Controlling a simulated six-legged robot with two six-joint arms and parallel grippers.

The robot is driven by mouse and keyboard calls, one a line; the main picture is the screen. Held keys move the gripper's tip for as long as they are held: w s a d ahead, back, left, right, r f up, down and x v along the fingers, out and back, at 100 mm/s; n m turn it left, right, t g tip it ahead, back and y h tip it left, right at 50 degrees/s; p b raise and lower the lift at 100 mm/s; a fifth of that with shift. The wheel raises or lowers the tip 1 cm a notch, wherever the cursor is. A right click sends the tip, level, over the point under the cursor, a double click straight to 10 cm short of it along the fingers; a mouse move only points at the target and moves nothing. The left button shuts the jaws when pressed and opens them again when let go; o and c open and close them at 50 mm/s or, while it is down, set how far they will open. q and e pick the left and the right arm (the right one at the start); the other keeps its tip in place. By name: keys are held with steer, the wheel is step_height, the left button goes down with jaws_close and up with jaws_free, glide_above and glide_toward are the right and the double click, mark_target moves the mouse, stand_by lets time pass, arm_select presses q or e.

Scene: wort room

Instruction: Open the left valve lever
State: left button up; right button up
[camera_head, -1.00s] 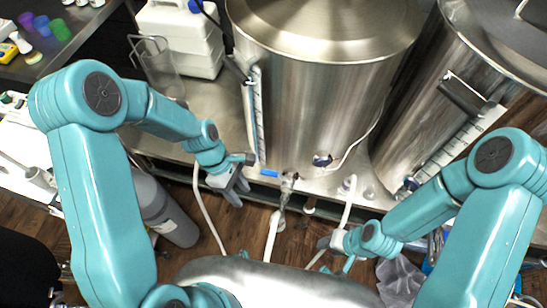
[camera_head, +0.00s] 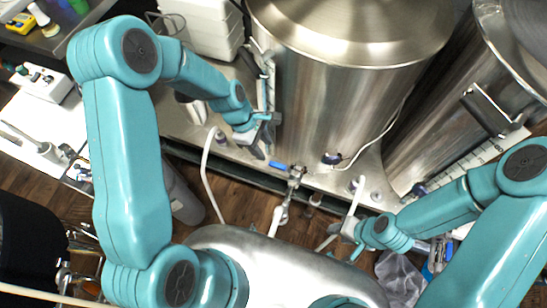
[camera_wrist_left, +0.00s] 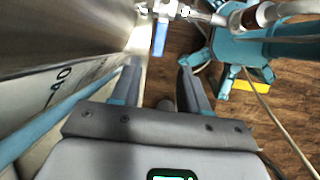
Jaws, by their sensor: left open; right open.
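The left valve lever is a small blue handle (camera_head: 279,166) on a metal valve (camera_head: 295,176) low on the front of the left steel kettle. In the left wrist view the blue lever (camera_wrist_left: 160,38) is ahead of the fingertips, roughly between their lines. My left gripper (camera_head: 262,152) is open, just left of the lever and apart from it. Its two fingers (camera_wrist_left: 158,68) show spread and empty in the left wrist view. My right gripper (camera_head: 338,237) is open at the lower middle right, near a white hose, well away from the lever.
The left kettle (camera_head: 335,110) and the right kettle (camera_head: 435,125) stand on a metal bench. White hoses (camera_head: 206,170) hang in front of it. A grey cylinder (camera_head: 182,195) stands below on the wooden floor. A white jug (camera_head: 203,28) is at the back.

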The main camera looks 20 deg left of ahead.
mark_target(276, 164)
arm_select(q)
steer(key=x, duration=0.8)
steer(key=shift+d+f, duration=0.1)
steer(key=shift+f, duration=0.05)
jaws_close()
